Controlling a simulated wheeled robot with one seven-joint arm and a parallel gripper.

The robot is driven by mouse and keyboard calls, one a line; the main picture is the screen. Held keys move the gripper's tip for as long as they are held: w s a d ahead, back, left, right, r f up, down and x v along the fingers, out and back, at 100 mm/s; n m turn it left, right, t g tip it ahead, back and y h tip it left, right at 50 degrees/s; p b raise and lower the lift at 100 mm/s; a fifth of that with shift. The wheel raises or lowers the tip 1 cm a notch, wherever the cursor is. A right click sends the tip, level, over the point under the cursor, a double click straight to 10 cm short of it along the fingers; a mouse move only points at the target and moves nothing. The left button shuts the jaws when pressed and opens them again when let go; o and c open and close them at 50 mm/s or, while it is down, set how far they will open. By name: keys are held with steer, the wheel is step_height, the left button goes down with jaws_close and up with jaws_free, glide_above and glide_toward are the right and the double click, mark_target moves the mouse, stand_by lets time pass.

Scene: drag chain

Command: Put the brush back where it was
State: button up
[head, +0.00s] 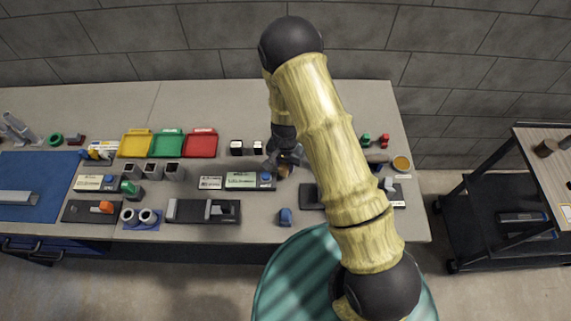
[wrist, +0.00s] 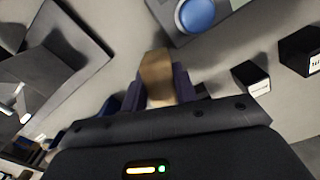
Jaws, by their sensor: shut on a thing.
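My gripper (head: 284,160) is over the workbench, right of the box with the green screen (head: 243,181). In the wrist view my gripper (wrist: 157,92) has its dark blue fingers shut on a brown, wood-coloured piece, which I take to be the brush (wrist: 156,70). A small brown part of the brush also shows below the gripper in the head view (head: 285,171). The rest of it is hidden by the gripper, so I cannot tell its full shape or whether it touches the bench.
Yellow (head: 135,143), green (head: 168,143) and red (head: 201,143) trays stand at the back. A blue object (head: 285,216) sits near the front edge. Dark fixtures (head: 203,211) line the front. A round tan-topped container (head: 402,163) stands right of my arm. The back middle is clear.

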steer(key=shift+f, duration=0.55)
steer(key=shift+f, duration=0.2)
steer(key=o, duration=1)
steer(key=shift+r, duration=0.1)
step_height(320, 180, up, 12)
steer(key=b, duration=0.3)
steer(key=shift+r, duration=0.15)
